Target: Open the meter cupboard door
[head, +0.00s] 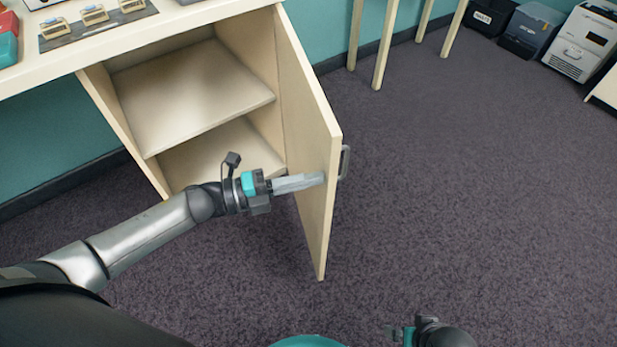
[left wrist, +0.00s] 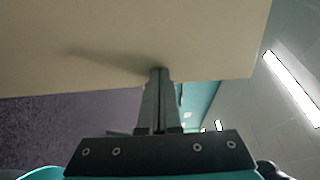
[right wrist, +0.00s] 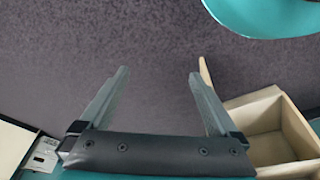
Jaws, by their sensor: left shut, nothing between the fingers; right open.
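The meter cupboard door (head: 305,135) stands wide open, swung out to the right of the cupboard (head: 195,95). Its grey handle (head: 344,162) is on the outer face, near the free edge. My left gripper (head: 322,178) is shut and empty, with its fingertips at the inner face of the door. In the left wrist view the shut fingers (left wrist: 158,75) meet the pale door panel (left wrist: 150,30); I cannot tell how firmly they touch. My right gripper (right wrist: 160,80) is open and empty above the carpet. The cupboard also shows in the right wrist view (right wrist: 255,112).
The cupboard's shelf (head: 195,100) is bare. Small items on a dark mat (head: 60,40) lie on the counter above. Table legs (head: 385,45) stand at the back, and boxes (head: 540,28) at the back right. The carpet (head: 450,180) right of the door is clear.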

